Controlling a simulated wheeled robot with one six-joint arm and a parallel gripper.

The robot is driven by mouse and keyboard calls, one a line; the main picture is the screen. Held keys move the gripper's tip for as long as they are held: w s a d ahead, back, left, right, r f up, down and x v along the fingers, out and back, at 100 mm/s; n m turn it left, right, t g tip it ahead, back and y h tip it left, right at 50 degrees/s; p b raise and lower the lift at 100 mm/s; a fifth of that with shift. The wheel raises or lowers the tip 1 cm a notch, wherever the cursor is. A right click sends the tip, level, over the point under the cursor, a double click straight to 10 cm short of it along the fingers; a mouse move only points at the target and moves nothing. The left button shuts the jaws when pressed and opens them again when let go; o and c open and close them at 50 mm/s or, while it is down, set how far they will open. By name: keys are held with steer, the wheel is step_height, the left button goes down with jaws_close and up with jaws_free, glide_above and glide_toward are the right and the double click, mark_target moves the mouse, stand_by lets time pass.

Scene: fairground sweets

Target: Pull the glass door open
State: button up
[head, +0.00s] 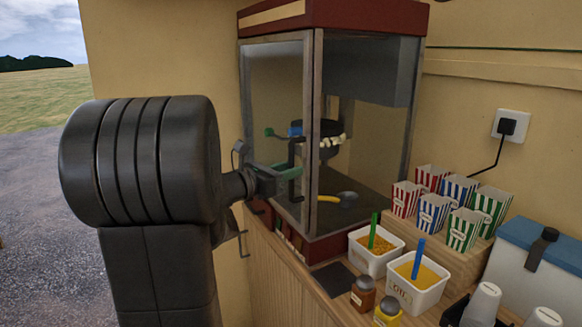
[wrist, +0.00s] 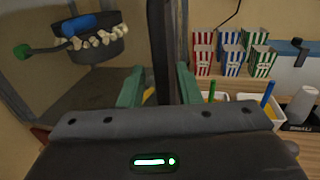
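The popcorn machine has a dark red top (head: 340,14) and a glass door (head: 275,85) in a metal frame on its left face. The door looks closed, flush with the corner post (head: 316,130). A dark upright handle (head: 292,180) shows at the door's near edge. My gripper (head: 287,172) is at the handle's height, in front of the door. In the wrist view my gripper (wrist: 160,88) has its green fingers apart, with a dark upright bar (wrist: 160,45) between them. I cannot tell whether either finger touches it.
On the wooden counter stand a white tub with a blue scoop (head: 416,290), striped popcorn boxes (head: 462,230), shakers (head: 363,294) and a blue-lidded box (head: 545,245). Open ground lies left.

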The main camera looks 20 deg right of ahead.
steer(key=shift+w+d, duration=0.15)
steer(key=shift+d, duration=0.5)
jaws_close()
steer(key=shift+a, duration=0.1)
